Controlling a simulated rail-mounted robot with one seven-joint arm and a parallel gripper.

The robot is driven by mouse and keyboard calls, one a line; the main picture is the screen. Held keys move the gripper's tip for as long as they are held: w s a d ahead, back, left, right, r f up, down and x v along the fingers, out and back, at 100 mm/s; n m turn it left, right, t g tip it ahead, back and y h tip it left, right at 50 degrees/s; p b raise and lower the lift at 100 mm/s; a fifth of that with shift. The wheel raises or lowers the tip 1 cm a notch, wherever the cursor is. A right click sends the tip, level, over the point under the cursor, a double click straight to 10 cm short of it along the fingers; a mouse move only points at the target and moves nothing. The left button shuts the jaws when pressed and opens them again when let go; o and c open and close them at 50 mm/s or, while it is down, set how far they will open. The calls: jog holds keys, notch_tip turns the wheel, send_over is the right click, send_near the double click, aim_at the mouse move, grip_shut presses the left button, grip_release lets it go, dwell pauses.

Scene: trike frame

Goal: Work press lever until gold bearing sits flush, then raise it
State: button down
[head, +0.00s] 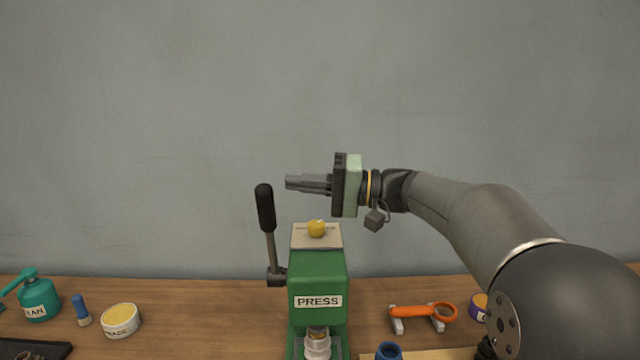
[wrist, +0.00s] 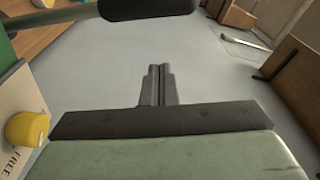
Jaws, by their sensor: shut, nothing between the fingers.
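The green press (head: 318,279) stands on the bench with a yellow knob (head: 317,228) on its top plate. Its lever (head: 265,208), a black grip on a grey rod, stands nearly upright on the press's left side. The gold bearing (head: 318,333) shows low at the press's front, above a pale cylindrical part; whether it is flush I cannot tell. My gripper (head: 291,183) is shut and empty, above the press and pointing left, a little apart from the lever grip. In the wrist view the shut fingers (wrist: 160,85) show below the black grip (wrist: 148,6), with the yellow knob at left.
A teal oil can (head: 38,298), a blue-capped bottle (head: 81,310) and a round tin (head: 121,320) stand left of the press. An orange-handled tool on a white rack (head: 423,315), a purple tin (head: 480,305) and a blue cup (head: 389,351) are at right. The air above the bench's left side is clear.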

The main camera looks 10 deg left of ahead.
jog(key=s+a, duration=0.1)
jog(key=s+a+f+p, duration=0.1)
jog(key=s+a, duration=0.1)
jog(key=shift+s+a+p, duration=0.15)
jog(key=shift+s+p, duration=0.15)
jog(key=shift+f, duration=0.15)
